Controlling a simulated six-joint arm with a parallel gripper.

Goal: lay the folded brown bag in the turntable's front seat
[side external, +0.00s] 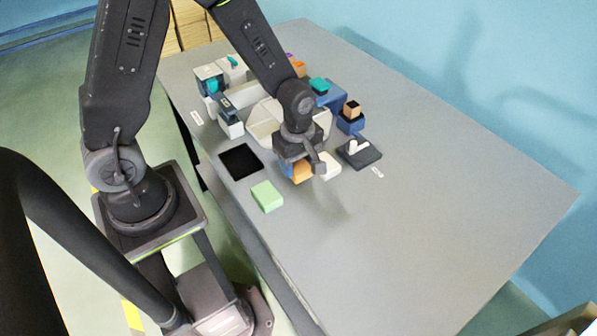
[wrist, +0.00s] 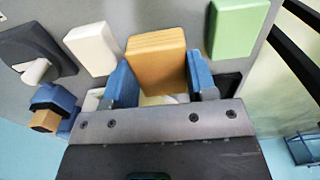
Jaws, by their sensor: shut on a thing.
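The folded brown bag shows as an orange-brown block (wrist: 157,62) in the wrist view, between my gripper's blue fingers (wrist: 160,78). Part of it also shows in the side view (side external: 302,173), under my gripper (side external: 300,168). My gripper is shut on it at the near side of the pale turntable (side external: 262,122). The turntable is partly covered by my wrist, and its front seat cannot be made out. Whether the bag touches the table below is hard to tell.
A green block (side external: 267,196), a white block (side external: 328,165) and a black square (side external: 241,161) lie close by. A dark pad with a white piece (side external: 371,156) is to the right. Blue holders (side external: 350,126) stand behind. The table's right part is clear.

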